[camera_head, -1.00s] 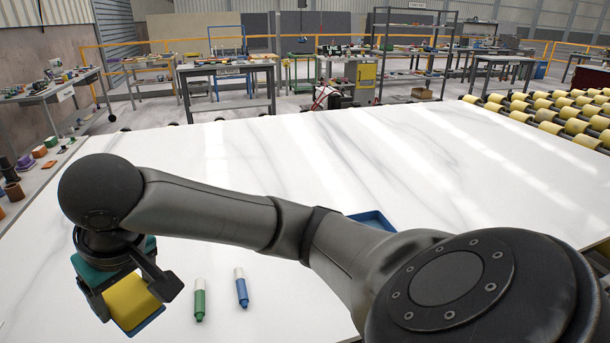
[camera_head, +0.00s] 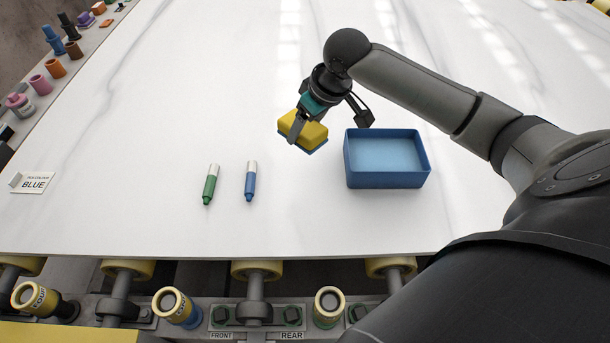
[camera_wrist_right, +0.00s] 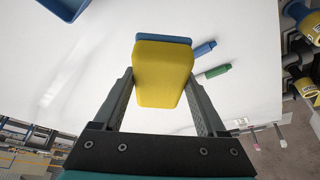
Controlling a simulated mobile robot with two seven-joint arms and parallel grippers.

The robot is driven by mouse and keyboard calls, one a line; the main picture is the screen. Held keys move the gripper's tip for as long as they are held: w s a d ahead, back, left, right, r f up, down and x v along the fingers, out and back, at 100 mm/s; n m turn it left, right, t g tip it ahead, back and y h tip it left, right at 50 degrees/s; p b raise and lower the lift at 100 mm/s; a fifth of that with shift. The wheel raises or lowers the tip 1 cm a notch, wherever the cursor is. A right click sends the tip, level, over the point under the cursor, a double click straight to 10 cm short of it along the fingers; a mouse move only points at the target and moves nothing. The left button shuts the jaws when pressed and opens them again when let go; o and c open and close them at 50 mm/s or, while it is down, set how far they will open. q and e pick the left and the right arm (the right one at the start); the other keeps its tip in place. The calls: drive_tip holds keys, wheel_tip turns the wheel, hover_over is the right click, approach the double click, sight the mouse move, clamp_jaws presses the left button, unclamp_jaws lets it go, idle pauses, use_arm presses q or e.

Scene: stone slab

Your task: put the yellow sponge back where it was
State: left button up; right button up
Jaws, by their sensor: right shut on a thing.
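The yellow sponge (camera_head: 308,131), a yellow block with a blue underside, is held in my right gripper (camera_head: 328,125). In the right wrist view, the sponge (camera_wrist_right: 163,75) sits between the two fingers, which are shut on it. The sponge appears to be above the white slab, just left of an open blue tray (camera_head: 387,183); its exact height is hard to tell. The tray's visible inside is empty. A green marker (camera_head: 210,186) and a blue marker (camera_head: 250,182) lie side by side on the slab, left of the tray. My left gripper is not in view.
The white stone slab (camera_head: 150,120) is clear around the markers. A small card reading BLUE (camera_head: 36,183) lies at its left. Rollers (camera_head: 257,270) run along the near edge. Several pots and bottles stand on a ledge at the far left.

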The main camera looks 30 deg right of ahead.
sight(302, 181)
wheel_tip(302, 181, down, 16)
drive_tip(key=b, duration=0.3)
drive_tip(key=shift+f, duration=0.15)
drive_tip(key=o, duration=1.1)
drive_tip(key=shift+f, duration=0.15)
drive_tip(key=shift+o, duration=0.2)
drive_tip(key=p+v, duration=0.3)
drive_tip(key=v, duration=0.9)
drive_tip(key=shift+r, duration=0.2)
